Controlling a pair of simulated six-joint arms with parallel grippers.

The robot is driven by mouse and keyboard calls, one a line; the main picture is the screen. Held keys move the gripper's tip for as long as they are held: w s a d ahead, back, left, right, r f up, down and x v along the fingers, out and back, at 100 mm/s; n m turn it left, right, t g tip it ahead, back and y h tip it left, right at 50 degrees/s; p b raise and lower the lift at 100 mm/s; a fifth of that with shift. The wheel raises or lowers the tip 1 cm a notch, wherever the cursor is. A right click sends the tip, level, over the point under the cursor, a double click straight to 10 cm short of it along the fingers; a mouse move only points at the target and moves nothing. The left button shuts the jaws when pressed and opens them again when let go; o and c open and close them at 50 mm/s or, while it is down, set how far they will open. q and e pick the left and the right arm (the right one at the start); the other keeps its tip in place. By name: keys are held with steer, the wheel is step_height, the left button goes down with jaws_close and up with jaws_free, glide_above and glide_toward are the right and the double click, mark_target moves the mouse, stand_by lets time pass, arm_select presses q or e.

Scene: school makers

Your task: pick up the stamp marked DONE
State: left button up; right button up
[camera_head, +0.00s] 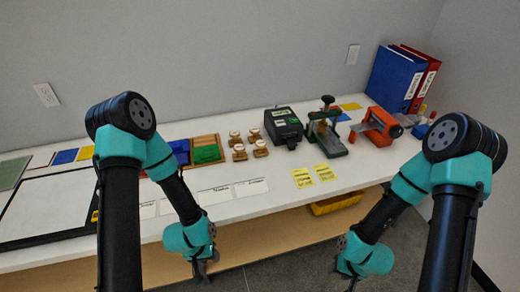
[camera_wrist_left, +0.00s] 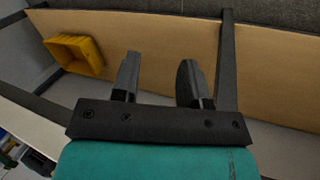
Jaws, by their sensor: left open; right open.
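Several small wooden stamps stand in a cluster at the middle of the white table, among them one at the front left (camera_head: 239,152), one at the front right (camera_head: 260,148) and one at the back (camera_head: 254,135). Their markings are too small to read, so I cannot tell which is marked DONE. My left gripper (camera_head: 203,270) hangs in front of the table edge, below and apart from the stamps. In the left wrist view the left gripper (camera_wrist_left: 158,75) is open and empty. My right gripper (camera_head: 350,278) hangs in front of the table at the right, open and empty.
Right of the stamps stand a black device (camera_head: 283,125), a green press (camera_head: 326,135) and an orange tool (camera_head: 377,127). Binders (camera_head: 396,80) stand at the back right. White cards (camera_head: 251,187) and yellow cards (camera_head: 303,177) lie near the front edge. A yellow bin (camera_head: 336,204) sits below.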

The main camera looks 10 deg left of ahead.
arm_select(q)
steer(key=o, duration=0.8)
steer(key=shift+d, duration=0.1)
